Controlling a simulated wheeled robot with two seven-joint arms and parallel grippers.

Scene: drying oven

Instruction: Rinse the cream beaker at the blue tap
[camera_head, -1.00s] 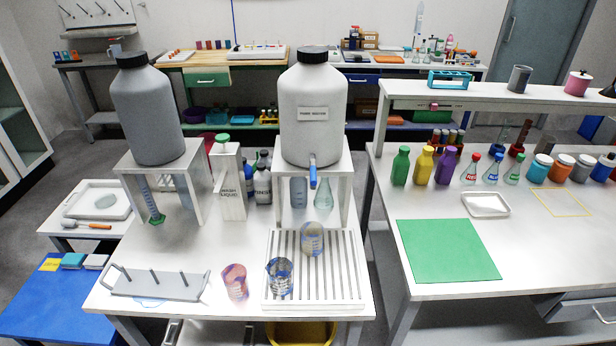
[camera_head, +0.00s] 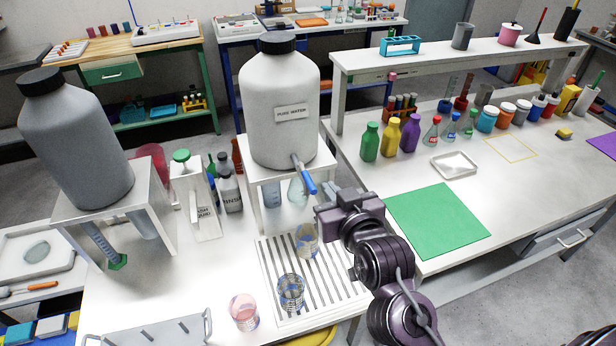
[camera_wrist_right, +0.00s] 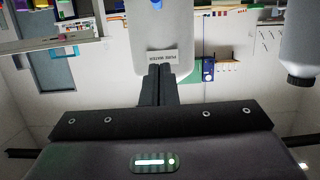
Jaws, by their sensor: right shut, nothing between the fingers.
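The cream beaker (camera_head: 306,240) stands on the slatted drain rack (camera_head: 262,272), below and in front of the blue tap (camera_head: 305,176). The tap sits low on the white PURE WATER container (camera_head: 279,95), and a bit of blue shows at the top of the right wrist view (camera_wrist_right: 156,5). My right gripper (camera_head: 320,214) is just right of the rack's back part, near tap and beaker, touching neither as far as I can tell. Its fingers (camera_wrist_right: 160,70) are shut and empty, pointing at the container in the upside-down wrist view. My left gripper is not visible.
A dark patterned beaker (camera_head: 291,291) stands on the rack in front of the cream one. A pink beaker (camera_head: 243,311) stands left of the rack. A grey container (camera_head: 75,140) stands on a stand at left. A green mat (camera_head: 438,222) lies on the right table.

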